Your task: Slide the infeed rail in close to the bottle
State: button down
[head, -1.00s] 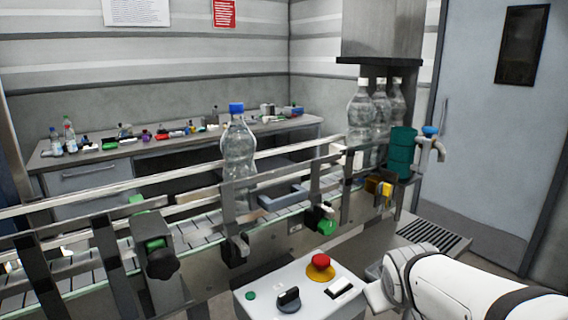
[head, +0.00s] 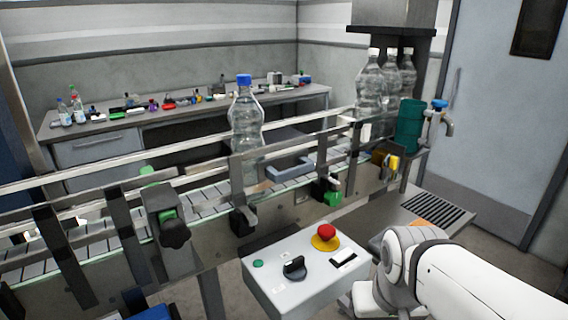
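A clear bottle with a blue cap (head: 246,115) stands upright on the slatted conveyor belt (head: 203,194). Metal guide rails run along both sides of the belt. The near rail (head: 100,194) passes in front of the bottle's lower part. Whether it touches the bottle, I cannot tell. A clamp with a black knob and green parts (head: 173,230) sits on the near side, left of the bottle. Another black clamp (head: 243,219) is below the bottle, and a green one (head: 328,191) is further right. My white arm enters at the lower right; my gripper is not visible.
A control box (head: 303,272) with a red emergency button (head: 326,232) stands in front of the conveyor. Several clear bottles (head: 370,85) stand at the right, near a teal cylinder (head: 409,125) and a tap. A cluttered bench (head: 95,148) lies behind.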

aim_at(272, 172)
jog(key=z, duration=2.95)
jog(key=k, duration=0.55)
jog(key=u, duration=2.4)
